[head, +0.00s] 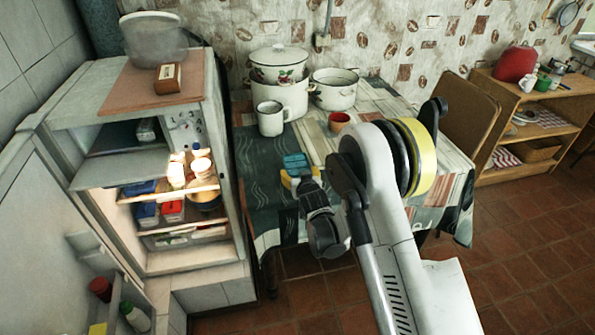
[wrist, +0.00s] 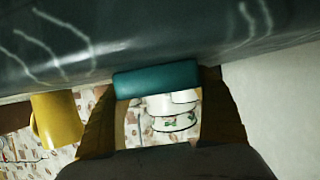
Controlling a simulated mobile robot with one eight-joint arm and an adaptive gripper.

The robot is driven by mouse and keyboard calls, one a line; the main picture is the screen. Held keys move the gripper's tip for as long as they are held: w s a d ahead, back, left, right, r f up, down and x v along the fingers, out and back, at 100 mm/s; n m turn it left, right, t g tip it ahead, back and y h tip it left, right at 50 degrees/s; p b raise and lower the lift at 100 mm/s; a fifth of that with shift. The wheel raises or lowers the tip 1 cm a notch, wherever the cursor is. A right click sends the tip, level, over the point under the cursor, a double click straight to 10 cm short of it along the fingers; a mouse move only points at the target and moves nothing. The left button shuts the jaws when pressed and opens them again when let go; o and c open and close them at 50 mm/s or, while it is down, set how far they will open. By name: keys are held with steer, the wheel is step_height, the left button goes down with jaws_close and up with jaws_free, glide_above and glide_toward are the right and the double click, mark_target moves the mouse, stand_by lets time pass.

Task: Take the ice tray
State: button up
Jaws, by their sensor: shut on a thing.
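The ice tray (head: 295,161) is a small teal-blue block in the head view, at the front part of the table. My gripper (head: 298,175), with yellow at its fingers, is shut on it. In the wrist view the ice tray (wrist: 155,79) spans the gap between the two dark fingers of my gripper (wrist: 158,92). The dark patterned tablecloth lies close by the tray in that view. I cannot tell whether the tray touches the cloth. My fingers hide part of the tray.
The open fridge (head: 150,255) stands left, with food on its lit shelves. On the table are a white mug (head: 271,119), a red cup (head: 340,122), and enamel pots (head: 333,92). A chair (head: 466,122) stands right of the table. Tiled floor (head: 520,255) is free at front right.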

steer(key=shift+c, duration=1)
steer(key=shift+r, duration=0.15)
steer(key=shift+d+r+p, duration=0.1)
steer(key=shift+r+p, duration=1.15)
steer(key=shift+r, duration=0.75)
steer(key=s+d+r+p, duration=0.1)
steer(key=d+r+p, duration=0.1)
steer(key=d, duration=0.3)
steer(key=s+d+r+p, duration=0.1)
steer(key=d+r+p, duration=0.1)
steer(key=d+r, duration=0.2)
steer(key=shift+d+r, duration=0.35)
steer(key=shift+d, duration=0.75)
